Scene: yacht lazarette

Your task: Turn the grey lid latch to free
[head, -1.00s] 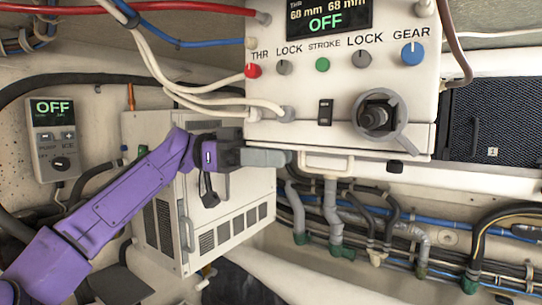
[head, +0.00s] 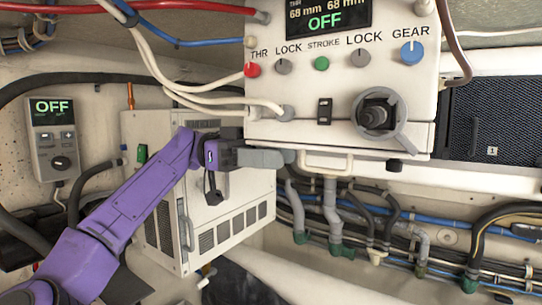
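The white control box (head: 290,95) hangs in the upper middle of the head view, with a lidded lower edge and a white handle (head: 325,164) beneath. I cannot pick out the grey lid latch for certain; a grey ring part with a black knob (head: 378,114) is on the box's front. My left gripper (head: 268,159) points right, its grey fingers at the box's lower left edge, beside the handle. The fingers are seen side-on, so I cannot tell whether they are open, or whether they touch anything. My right gripper is not in view.
White cables (head: 215,101) loop into the box's left side. A white vented cabinet (head: 225,215) stands behind my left arm. A grey OFF panel (head: 54,138) is on the left wall. Pipes and hoses (head: 440,230) run along the lower right.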

